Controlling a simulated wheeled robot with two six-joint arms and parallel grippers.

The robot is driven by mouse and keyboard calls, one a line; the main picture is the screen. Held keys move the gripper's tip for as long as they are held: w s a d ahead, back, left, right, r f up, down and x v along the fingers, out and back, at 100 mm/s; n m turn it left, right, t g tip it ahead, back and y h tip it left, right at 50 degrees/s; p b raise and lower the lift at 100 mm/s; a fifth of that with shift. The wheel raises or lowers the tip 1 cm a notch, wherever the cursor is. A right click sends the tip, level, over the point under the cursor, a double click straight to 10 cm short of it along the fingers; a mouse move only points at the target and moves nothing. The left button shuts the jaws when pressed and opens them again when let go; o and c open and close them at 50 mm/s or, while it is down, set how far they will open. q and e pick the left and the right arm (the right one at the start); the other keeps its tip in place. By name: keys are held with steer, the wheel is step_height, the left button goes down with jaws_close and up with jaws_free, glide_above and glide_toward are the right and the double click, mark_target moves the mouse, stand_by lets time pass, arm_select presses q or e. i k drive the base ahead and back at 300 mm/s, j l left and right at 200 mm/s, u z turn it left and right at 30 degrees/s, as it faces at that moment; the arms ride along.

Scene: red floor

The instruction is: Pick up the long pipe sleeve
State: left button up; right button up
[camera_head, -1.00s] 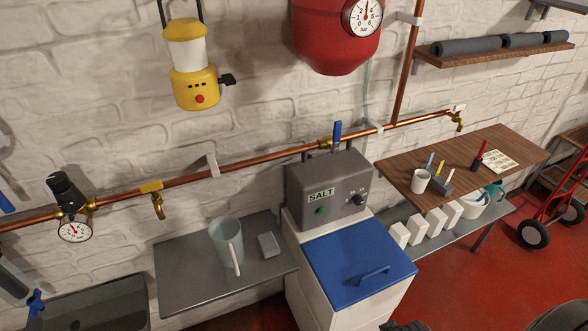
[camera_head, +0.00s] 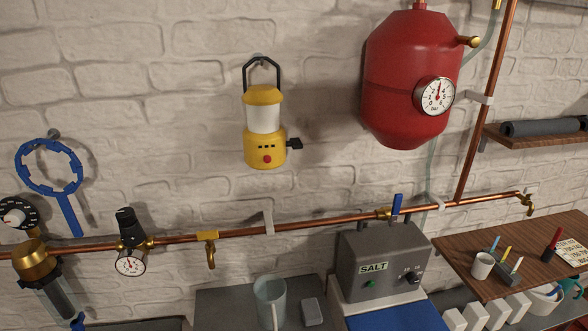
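The long pipe sleeve (camera_head: 540,127) is a dark grey foam tube. It lies on a small wooden wall shelf (camera_head: 520,142) at the right edge of the head view, and its right end runs out of the picture. Neither of my grippers is in view.
A copper pipe (camera_head: 320,224) runs along the white brick wall below the shelf. A vertical copper pipe (camera_head: 488,90) and a red pressure tank (camera_head: 400,85) stand left of the shelf. A wooden table (camera_head: 470,245) with a cup (camera_head: 482,265) and markers lies below it.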

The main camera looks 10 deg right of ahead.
mark_target(551, 126)
steer(key=z, duration=1.65)
steer(key=k+l+u, duration=0.2)
steer(key=u, duration=0.2)
steer(key=k+l+u, duration=0.15)
steer(key=u, duration=0.25)
steer(key=k+u, duration=0.4)
steer(key=i+l+u, duration=0.1)
steer(key=l+u, duration=0.25)
steer(key=i+l+u, duration=0.1)
steer(key=l+u, duration=0.45)
steer(key=u, duration=0.2)
steer(key=l+u, duration=0.1)
steer(key=l, duration=0.4)
steer(key=k+l+u, duration=0.1)
steer(key=l, duration=0.4)
steer(key=k+l+u, duration=0.1)
steer(key=l, duration=0.4)
steer(key=k+l+u, duration=0.1)
steer(key=l, duration=0.4)
steer(key=k+l+u, duration=0.1)
steer(key=l, duration=0.35)
